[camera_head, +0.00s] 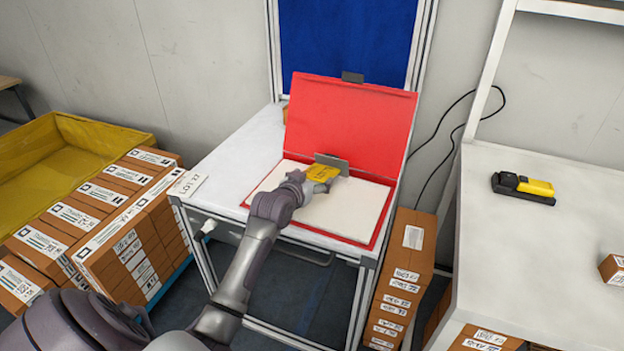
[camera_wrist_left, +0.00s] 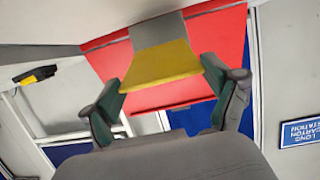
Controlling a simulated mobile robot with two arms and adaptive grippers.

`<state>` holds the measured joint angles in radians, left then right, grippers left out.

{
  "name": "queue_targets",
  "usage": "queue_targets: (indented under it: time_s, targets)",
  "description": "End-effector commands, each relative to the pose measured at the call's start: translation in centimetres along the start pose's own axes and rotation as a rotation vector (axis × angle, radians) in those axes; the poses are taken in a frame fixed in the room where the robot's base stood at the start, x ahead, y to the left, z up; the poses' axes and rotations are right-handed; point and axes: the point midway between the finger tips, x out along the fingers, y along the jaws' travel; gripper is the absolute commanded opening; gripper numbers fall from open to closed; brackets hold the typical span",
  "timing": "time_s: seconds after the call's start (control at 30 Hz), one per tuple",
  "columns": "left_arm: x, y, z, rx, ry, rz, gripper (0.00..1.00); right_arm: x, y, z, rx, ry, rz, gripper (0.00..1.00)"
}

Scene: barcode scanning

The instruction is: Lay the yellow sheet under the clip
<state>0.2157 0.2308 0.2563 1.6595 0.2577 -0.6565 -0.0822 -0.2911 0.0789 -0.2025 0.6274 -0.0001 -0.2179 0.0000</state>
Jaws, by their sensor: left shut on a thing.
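My left gripper (camera_head: 311,183) is shut on the yellow sheet (camera_head: 321,172) above the open red folder. In the left wrist view the yellow sheet (camera_wrist_left: 160,65) spans between the two fingers of the gripper (camera_wrist_left: 163,78). The grey metal clip (camera_head: 332,162) is at the fold of the red folder (camera_head: 349,122), just beyond the sheet. The clip (camera_wrist_left: 158,31) also shows in the wrist view, where its edge meets the sheet's edge. I cannot tell whether the sheet is under it. My right gripper is not in view.
White paper (camera_head: 345,211) fills the folder's lower half on the white table (camera_head: 229,160). Stacked brown boxes (camera_head: 404,262) stand to its right. More boxes (camera_head: 127,225) and a yellow bin (camera_head: 62,155) are at left. A yellow-black scanner (camera_head: 524,187) lies on the right table.

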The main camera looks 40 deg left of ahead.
Motion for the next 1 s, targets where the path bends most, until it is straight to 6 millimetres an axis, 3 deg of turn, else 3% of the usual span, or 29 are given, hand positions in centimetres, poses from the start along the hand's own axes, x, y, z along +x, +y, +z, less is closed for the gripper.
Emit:
queue_targets:
  time_s: [0.27,0.5,1.0]
  targets:
    - [0.7,0.0,2.4,0.0,0.001,0.0,0.58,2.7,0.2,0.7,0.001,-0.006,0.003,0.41]
    - [1.2,0.0,4.0,0.0,-0.001,0.0,0.58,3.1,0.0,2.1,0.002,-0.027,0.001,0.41]
    - [1.6,0.0,5.1,0.0,0.001,0.0,0.58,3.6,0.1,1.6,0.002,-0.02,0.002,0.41]
